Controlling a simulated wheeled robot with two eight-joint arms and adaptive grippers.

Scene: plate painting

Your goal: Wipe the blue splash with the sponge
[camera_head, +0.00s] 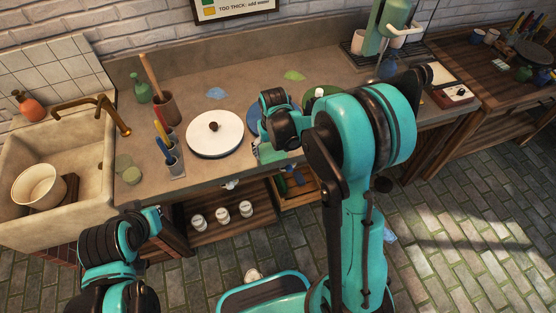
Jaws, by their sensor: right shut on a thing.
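A pale blue splash (216,93) lies on the counter, behind the white round plate with a dark knob. My right gripper (260,150) is low at the counter's front edge, just right of the plate, and mostly hidden by my own arm. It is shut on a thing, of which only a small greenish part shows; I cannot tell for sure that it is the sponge. The splash is behind and left of this gripper, clear of it. My left arm is at the lower left, in front of the counter; its fingers do not show.
The white plate (215,134) stands between the gripper and the splash's left side. A green splash (293,75) lies at the back. Tool holders (167,110), a green bottle (142,88) and a sink (55,150) are at left.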

